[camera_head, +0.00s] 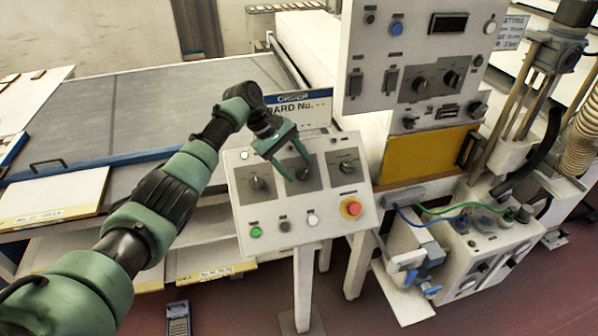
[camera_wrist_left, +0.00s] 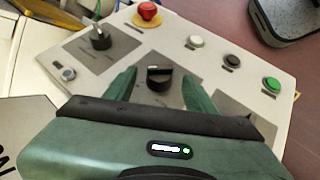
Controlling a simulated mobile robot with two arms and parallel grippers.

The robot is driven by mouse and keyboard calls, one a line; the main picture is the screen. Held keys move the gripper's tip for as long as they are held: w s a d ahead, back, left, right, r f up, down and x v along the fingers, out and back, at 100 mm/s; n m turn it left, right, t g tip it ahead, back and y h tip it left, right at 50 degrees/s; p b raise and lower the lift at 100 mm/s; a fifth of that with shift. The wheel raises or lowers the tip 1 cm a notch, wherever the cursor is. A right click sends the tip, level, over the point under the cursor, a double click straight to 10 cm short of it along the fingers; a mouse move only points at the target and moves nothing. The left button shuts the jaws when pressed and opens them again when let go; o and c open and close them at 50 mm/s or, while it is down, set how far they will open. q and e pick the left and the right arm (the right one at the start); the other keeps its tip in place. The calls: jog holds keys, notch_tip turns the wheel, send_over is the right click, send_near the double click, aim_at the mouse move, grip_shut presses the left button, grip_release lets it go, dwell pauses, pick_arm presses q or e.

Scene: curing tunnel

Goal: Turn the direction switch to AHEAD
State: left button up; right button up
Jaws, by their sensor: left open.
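A sloped white control panel (camera_head: 332,190) carries three black rotary switches: a left one (camera_head: 257,183), a middle one (camera_head: 302,174) and a right one (camera_head: 346,167). Their labels are too small to read, so I cannot tell which is the direction switch. My left gripper (camera_head: 298,168) is open over the middle switch. In the left wrist view the middle switch (camera_wrist_left: 158,77) shows between the two fingers, with gaps on both sides. The right switch (camera_wrist_left: 100,38) also shows there, clear of the fingers. The left switch is hidden there behind the gripper. My right gripper is not in view.
A red emergency stop (camera_head: 352,207) and green (camera_head: 255,232), black (camera_head: 285,226) and white (camera_head: 312,219) buttons line the panel's lower edge. A taller white cabinet (camera_head: 420,60) stands behind at right. A grey belt (camera_head: 130,110) lies left. A blue-and-white sign (camera_head: 300,107) stands behind the gripper.

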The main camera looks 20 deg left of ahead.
pick_arm(q)
jog(key=b+v, duration=0.1)
jog(key=v, duration=0.4)
jog(key=shift+s+a+r+b, duration=0.1)
jog(key=shift+a+r+b, duration=0.15)
jog(key=shift+b, duration=0.1)
jog(key=shift+d, duration=0.1)
